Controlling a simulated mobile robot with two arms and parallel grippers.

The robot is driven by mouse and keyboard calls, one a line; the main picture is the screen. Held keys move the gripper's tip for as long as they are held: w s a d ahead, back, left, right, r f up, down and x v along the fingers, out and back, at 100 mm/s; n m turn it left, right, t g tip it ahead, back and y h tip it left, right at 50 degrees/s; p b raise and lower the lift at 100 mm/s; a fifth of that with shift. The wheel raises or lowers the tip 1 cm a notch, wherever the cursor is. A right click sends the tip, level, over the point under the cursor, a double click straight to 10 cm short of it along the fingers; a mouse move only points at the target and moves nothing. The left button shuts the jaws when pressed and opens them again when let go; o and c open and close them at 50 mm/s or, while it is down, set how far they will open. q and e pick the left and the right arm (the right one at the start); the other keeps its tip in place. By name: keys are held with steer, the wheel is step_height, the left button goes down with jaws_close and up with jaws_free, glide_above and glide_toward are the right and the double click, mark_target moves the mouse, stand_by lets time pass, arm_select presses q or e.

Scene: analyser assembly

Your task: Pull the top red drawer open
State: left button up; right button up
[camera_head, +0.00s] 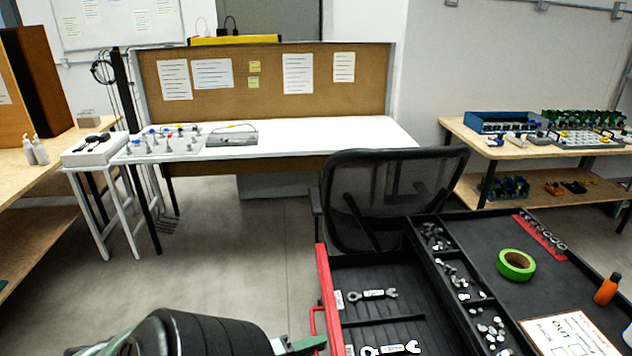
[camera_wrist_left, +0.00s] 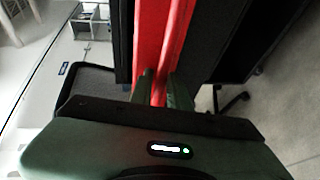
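The top red drawer (camera_head: 324,290) of the dark tool cart stands pulled out, and its inside shows. Wrenches (camera_head: 372,295) lie in its black tray. Its red front also shows in the left wrist view (camera_wrist_left: 176,45). The red bar handle (camera_head: 313,322) is on the outer side of that front. My left gripper (camera_head: 312,345) comes in from the bottom left and is at the handle. In the left wrist view its two fingers (camera_wrist_left: 161,92) are on either side of the red handle and appear shut on it. My right gripper is not in view.
The cart top (camera_head: 480,240) carries bins of small metal parts (camera_head: 465,280), green tape (camera_head: 515,264), an orange bottle (camera_head: 607,289) and a paper sign (camera_head: 570,335). A black office chair (camera_head: 385,195) stands just behind the drawer. The floor (camera_head: 235,255) to the left is clear.

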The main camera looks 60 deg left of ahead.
arm_select(q)
steer(key=shift+s, duration=0.1)
steer(key=s+r, duration=0.1)
steer(key=s, duration=0.6)
steer(key=shift+s+r, duration=0.2)
steer(key=shift+s, duration=0.05)
stand_by(0.4)
steer(key=s+d+f+m+g, duration=0.2)
steer(key=f+m, duration=0.1)
steer(key=f, duration=0.5)
steer(key=s+d+f+m+g+y, duration=0.1)
steer(key=s+d+f+m+g, duration=0.15)
steer(key=f, duration=0.45)
steer(key=s+d+f+m+g, duration=0.2)
steer(key=s+d+f+g, duration=0.1)
steer(key=f, duration=0.5)
steer(key=s+d+f+m+g, duration=0.3)
steer(key=d+f+m, duration=0.3)
steer(key=d, duration=0.3)
steer(key=s+d+f+m+g+h, duration=0.1)
steer(key=s+d+f+m+g, duration=0.3)
steer(key=d, duration=0.5)
step_height(320, 180, down, 4)
steer(key=shift+s+d+r+m, duration=0.2)
steer(key=shift+s+m, duration=0.2)
steer(key=shift+m, duration=0.75)
